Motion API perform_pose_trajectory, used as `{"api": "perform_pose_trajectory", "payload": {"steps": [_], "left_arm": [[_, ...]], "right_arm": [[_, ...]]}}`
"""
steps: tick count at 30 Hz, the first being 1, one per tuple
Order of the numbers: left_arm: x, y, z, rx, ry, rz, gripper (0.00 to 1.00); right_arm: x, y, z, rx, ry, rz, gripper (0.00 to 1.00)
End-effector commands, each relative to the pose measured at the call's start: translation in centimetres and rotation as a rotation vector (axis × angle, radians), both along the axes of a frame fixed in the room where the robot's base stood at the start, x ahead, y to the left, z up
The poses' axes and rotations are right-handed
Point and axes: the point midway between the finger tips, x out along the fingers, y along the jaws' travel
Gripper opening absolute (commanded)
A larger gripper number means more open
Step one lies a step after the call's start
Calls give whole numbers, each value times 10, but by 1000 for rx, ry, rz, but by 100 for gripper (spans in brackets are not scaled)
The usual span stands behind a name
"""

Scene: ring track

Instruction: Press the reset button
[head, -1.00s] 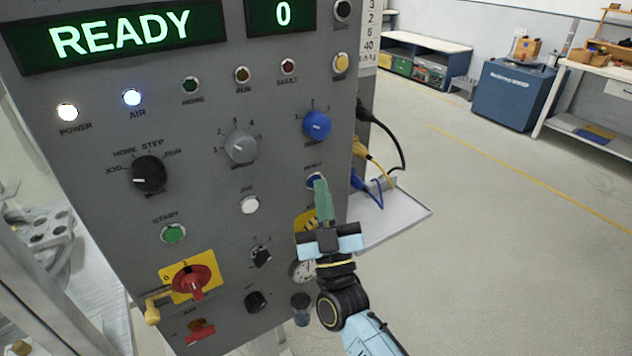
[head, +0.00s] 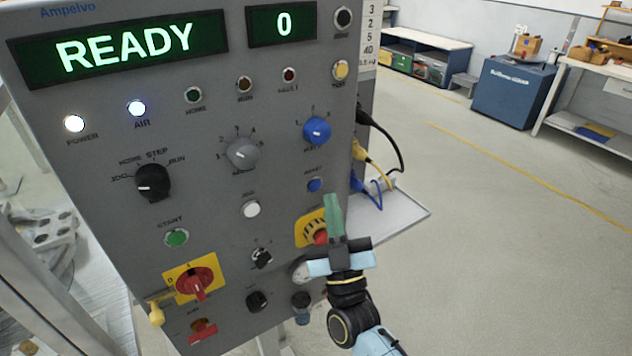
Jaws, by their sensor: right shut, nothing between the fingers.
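The reset button (head: 315,185) is a small blue round button on the right part of the grey control panel (head: 210,120), under a label that is hard to read. It is fully visible. My right gripper (head: 332,202) has green fingers, shut and empty, pointing up. Its tips show just below and to the right of the blue button, apart from it in the picture. It partly covers the yellow plate with the red emergency button (head: 320,237). My left gripper is not in view.
Close by are a blue knob (head: 317,131), a white button (head: 251,209) and a green start button (head: 177,237). Cables and a grey side shelf (head: 395,212) stand right of the panel. The display (head: 120,48) reads READY. Open floor lies to the right.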

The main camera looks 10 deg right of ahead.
Motion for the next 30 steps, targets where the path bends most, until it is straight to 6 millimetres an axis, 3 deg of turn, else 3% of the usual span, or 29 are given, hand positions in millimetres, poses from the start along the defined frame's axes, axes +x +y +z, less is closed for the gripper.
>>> {"api": "perform_pose_trajectory", "payload": {"steps": [10,30], "left_arm": [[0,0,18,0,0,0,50],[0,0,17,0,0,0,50]], "right_arm": [[-30,-11,2,0,0,0,0],[-32,-12,1,0,-1,0,0]]}}
